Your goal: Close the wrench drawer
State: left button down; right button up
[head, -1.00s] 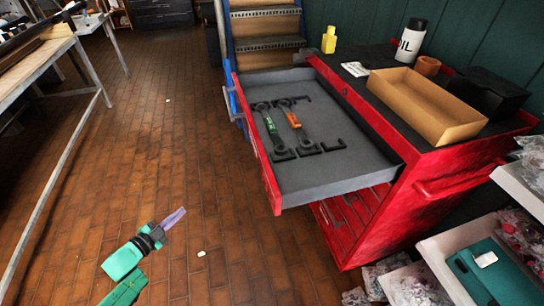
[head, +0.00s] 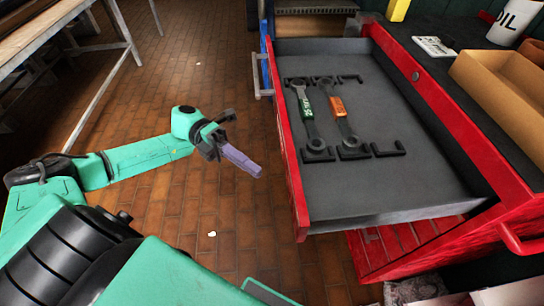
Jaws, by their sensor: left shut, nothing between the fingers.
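The wrench drawer (head: 420,190) of the red tool cabinet stands pulled out, with a grey lining and a red front panel (head: 287,150) facing left. In it lie a wrench with a green label (head: 307,108) and a wrench with an orange label (head: 338,107), among black holders. A grey handle (head: 262,78) juts from the drawer front near its far end. My left gripper (head: 257,172) is shut and empty, in front of the drawer front and apart from it in the picture. My right gripper does not show.
On the red cabinet (head: 440,85) top stand a cardboard box (head: 500,85), a white oil bottle (head: 513,22) and a yellow bottle (head: 398,8). A workbench (head: 50,35) stands at the upper left. The brick-tiled floor (head: 170,75) between is mostly clear.

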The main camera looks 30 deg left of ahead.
pick_arm(q)
jog(key=d, duration=0.1)
jog(key=w+d, duration=0.2)
jog(key=d, duration=0.1)
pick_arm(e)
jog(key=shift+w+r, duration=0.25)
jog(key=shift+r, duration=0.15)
